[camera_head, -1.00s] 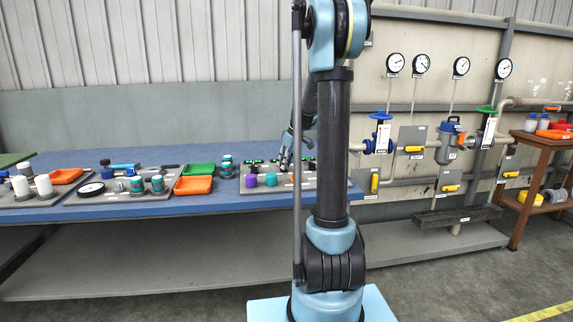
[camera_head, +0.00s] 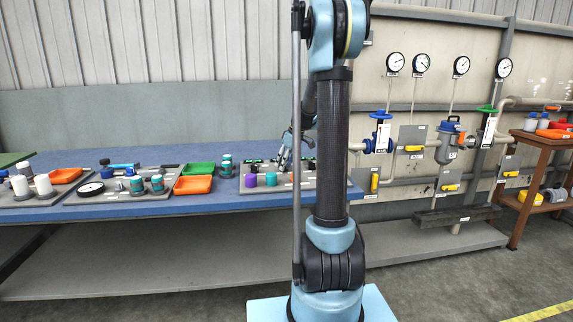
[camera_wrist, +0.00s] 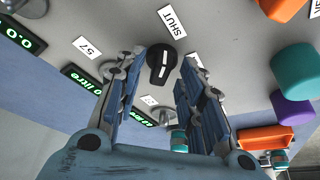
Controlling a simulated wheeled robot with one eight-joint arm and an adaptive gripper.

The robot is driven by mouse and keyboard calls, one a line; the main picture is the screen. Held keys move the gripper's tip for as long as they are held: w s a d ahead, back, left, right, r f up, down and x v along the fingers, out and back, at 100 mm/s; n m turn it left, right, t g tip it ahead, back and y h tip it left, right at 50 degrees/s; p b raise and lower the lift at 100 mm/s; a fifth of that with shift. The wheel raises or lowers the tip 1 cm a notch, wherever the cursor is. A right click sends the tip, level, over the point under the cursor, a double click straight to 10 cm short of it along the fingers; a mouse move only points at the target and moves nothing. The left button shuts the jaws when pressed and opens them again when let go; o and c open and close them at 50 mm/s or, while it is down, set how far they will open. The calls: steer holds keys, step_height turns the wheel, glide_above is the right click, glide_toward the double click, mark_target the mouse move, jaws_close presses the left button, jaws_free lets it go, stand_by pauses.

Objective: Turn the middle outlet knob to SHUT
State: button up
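The black round knob (camera_wrist: 162,60) with a raised bar shows in the wrist view on a grey panel (camera_wrist: 225,50), beside a white label reading SHUT (camera_wrist: 173,21). A small white mark shows on the knob. My gripper (camera_wrist: 162,65) is open, with one finger on each side of the knob; whether either fingertip touches it I cannot tell. In the head view my gripper (camera_head: 287,155) is over the panel (camera_head: 285,187) at the right part of the blue bench, and the knob cannot be made out there.
Green-lit displays (camera_wrist: 82,82) and metal fittings lie left of and below the knob in the wrist view. A teal cylinder (camera_wrist: 295,70), a purple one (camera_wrist: 292,108) and orange parts stand at right. Trays and other panels fill the blue bench (camera_head: 130,207).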

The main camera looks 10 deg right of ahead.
steer(key=v, duration=1.1)
steer(key=shift+r, duration=0.4)
steer(key=shift+s+d, duration=0.1)
steer(key=shift+s, duration=0.05)
